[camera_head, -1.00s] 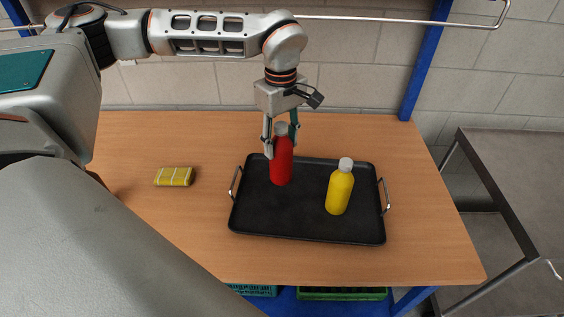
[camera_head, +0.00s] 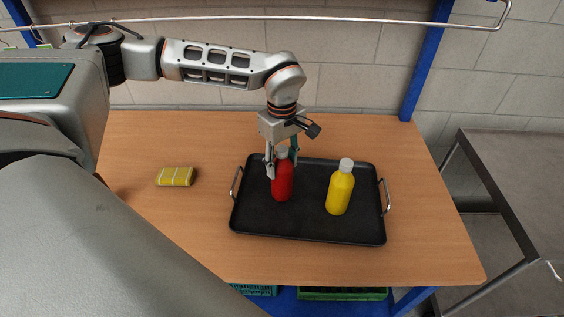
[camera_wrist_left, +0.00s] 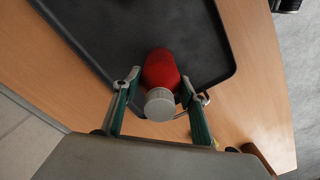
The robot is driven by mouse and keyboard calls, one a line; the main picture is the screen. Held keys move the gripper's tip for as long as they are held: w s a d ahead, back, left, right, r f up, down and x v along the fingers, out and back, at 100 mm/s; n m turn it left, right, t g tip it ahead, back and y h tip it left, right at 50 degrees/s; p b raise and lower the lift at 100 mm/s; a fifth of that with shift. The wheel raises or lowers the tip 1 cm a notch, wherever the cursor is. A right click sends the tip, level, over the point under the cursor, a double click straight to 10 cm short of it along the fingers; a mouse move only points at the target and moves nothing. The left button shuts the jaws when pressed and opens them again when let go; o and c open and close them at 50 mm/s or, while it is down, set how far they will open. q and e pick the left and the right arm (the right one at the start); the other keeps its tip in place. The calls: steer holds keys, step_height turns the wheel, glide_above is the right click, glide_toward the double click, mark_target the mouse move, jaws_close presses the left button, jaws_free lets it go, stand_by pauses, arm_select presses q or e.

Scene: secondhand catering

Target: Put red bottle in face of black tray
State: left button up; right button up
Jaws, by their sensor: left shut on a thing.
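The red bottle (camera_head: 282,184) has a pale cap and is upright over the left part of the black tray (camera_head: 290,228). My left gripper (camera_head: 281,160) comes down from above and is shut on the red bottle near its top. In the left wrist view, the red bottle (camera_wrist_left: 160,70) lies between the two fingers (camera_wrist_left: 160,92), with its cap towards the camera and the black tray (camera_wrist_left: 110,35) behind it. I cannot tell whether the bottle's base touches the tray. My right gripper is not in view.
A yellow bottle (camera_head: 340,191) stands on the right part of the tray. A yellow sponge-like block (camera_head: 175,177) lies on the wooden table (camera_head: 140,220) left of the tray. A grey metal table (camera_head: 515,170) stands at the right. A wall with a rail is behind.

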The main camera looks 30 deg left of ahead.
arm_select(q)
steer(key=o, duration=1.5)
step_height(320, 180, up, 12)
steer(key=shift+r+b, duration=0.1)
steer(key=shift+b, duration=0.25)
steer(key=shift+s, duration=0.15)
